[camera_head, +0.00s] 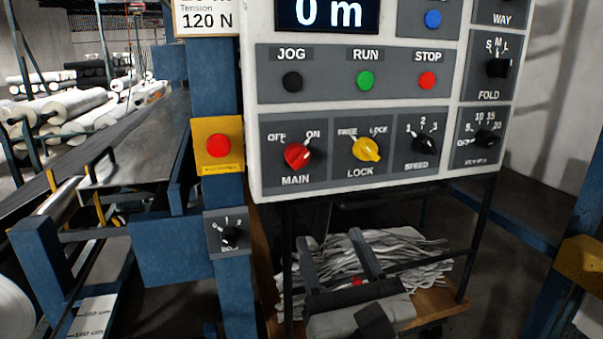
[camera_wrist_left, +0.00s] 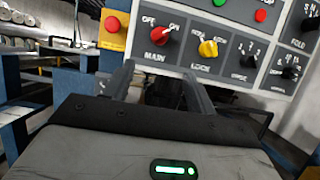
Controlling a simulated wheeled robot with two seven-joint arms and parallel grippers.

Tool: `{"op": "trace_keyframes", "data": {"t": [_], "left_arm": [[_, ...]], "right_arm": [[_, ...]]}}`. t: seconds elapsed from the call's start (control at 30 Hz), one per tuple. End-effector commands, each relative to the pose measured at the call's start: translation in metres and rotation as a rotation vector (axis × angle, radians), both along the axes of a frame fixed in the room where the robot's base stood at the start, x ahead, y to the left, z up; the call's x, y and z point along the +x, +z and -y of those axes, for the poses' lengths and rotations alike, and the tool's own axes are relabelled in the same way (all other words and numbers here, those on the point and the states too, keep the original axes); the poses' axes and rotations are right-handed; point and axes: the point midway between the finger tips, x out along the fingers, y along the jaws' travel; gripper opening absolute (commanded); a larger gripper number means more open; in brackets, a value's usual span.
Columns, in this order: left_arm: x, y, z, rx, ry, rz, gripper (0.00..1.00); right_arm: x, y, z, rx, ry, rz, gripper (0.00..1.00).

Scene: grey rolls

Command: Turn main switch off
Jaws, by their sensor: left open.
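The main switch (camera_head: 297,154) is a red rotary knob on a grey plate labelled MAIN, at the lower left of the white control panel. Its pointer appears turned to the upper right, toward ON. It also shows in the left wrist view (camera_wrist_left: 161,37), above the fingers. My left gripper (camera_head: 330,236) is open and empty, below the panel's lower edge and apart from the knob. Its two fingers point up toward the panel in the left wrist view (camera_wrist_left: 157,70). My right gripper is not in view.
A yellow LOCK knob (camera_head: 366,149) and black SPEED knob (camera_head: 424,145) sit right of the main switch. A red emergency button (camera_head: 218,146) on a yellow box is left. JOG, RUN and STOP buttons are above. A wooden-based cart (camera_head: 430,309) with grey strips stands below.

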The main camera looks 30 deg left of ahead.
Motion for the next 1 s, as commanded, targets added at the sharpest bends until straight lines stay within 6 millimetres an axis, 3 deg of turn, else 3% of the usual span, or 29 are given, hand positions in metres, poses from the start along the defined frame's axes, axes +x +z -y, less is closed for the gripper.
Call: {"op": "trace_keyframes", "data": {"t": [0.17, 0.7, 1.0], "left_arm": [[0.010, 0.012, -0.015, 0.014, 0.015, 0.003, 0.56], [0.077, 0.054, -0.093, 0.012, 0.013, 0.000, 0.56], [0.093, 0.062, -0.110, 0.010, 0.010, -0.002, 0.56]], "right_arm": [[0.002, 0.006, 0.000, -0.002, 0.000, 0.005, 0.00], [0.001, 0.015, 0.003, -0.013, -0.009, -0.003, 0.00], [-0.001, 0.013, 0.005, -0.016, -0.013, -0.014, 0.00]]}}
